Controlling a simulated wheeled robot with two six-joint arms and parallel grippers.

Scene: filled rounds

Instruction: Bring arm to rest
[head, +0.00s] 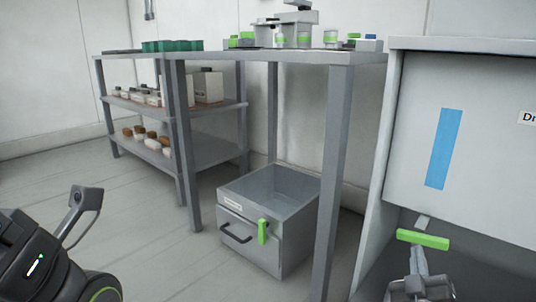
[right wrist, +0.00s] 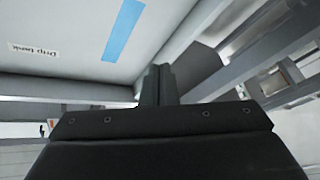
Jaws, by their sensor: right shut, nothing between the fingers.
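My right gripper (head: 415,262) shows at the bottom right of the head view, in front of the open space below the labelled panel. In the right wrist view its narrow dark fingers (right wrist: 160,84) are together with nothing between them. They point towards the edge of the panel, and the black gripper body fills the lower middle. The black part at the bottom left of the head view is mine. I see no left fingertips there.
A white panel (head: 487,150) with a blue strip (head: 443,149) stands at the right. A green bar (head: 422,239) is just beyond my right gripper. A grey table (head: 290,57) and lower shelves (head: 215,107) carry several things. A drawer box (head: 245,245) stands beneath the table. The floor at left is clear.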

